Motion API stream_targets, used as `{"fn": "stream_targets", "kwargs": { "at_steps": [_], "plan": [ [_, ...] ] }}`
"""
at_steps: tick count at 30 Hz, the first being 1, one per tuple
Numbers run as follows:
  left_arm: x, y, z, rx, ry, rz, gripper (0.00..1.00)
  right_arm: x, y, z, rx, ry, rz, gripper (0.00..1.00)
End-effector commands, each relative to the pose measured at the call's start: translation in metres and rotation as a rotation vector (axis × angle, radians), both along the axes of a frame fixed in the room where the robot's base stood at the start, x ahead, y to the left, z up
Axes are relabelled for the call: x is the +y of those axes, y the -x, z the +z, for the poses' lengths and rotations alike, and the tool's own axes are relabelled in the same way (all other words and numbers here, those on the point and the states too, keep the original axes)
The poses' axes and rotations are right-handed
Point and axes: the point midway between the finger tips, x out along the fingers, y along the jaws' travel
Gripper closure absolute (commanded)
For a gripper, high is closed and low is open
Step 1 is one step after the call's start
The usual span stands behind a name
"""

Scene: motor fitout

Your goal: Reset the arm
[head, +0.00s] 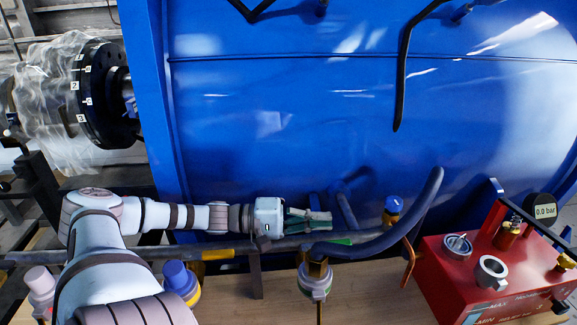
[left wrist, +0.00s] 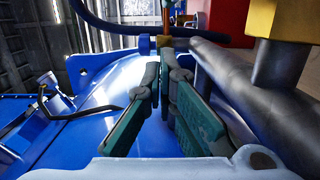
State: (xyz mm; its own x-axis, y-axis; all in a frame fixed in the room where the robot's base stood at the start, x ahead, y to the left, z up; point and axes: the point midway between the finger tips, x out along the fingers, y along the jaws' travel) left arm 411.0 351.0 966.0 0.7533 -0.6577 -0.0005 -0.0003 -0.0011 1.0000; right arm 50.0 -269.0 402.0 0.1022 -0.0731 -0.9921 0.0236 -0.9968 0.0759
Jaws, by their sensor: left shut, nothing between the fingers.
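My left arm comes in from the lower left in the head view and reaches right across the front of the blue motor (head: 290,110). Its left gripper (head: 328,221) has green fingers and is shut and empty, close to the lower side of the motor and beside a dark hose. In the left wrist view the green fingers of the left gripper (left wrist: 167,62) come together at their tips, with the blue motor surface (left wrist: 80,130) behind and to the left. My right gripper does not show in either view.
A dark pipe (head: 150,253) runs along the wooden bench (head: 370,303). A thick hose (head: 415,212) curves up near the gripper. A red pump box (head: 450,285) with a gauge (head: 545,211) stands at right. Several capped fittings, one blue (head: 176,275), stand at the front.

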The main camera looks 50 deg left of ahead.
Motion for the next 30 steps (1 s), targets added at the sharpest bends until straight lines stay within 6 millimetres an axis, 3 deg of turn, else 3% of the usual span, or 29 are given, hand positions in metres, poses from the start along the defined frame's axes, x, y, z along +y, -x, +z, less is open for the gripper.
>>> {"fn": "stream_targets", "kwargs": {
  "at_steps": [6,13,26,30],
  "plan": [
    [0.043,0.032,0.006,0.003,0.000,0.010,1.00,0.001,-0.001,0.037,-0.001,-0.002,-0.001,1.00],
    [0.075,0.061,0.001,-0.001,-0.001,0.011,1.00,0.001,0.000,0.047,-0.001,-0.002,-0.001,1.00],
    [0.079,0.067,0.000,-0.007,-0.006,0.001,1.00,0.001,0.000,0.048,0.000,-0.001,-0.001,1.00],
    [0.062,0.063,0.016,-0.112,-0.147,-0.099,1.00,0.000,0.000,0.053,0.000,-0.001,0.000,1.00]
  ]
}}
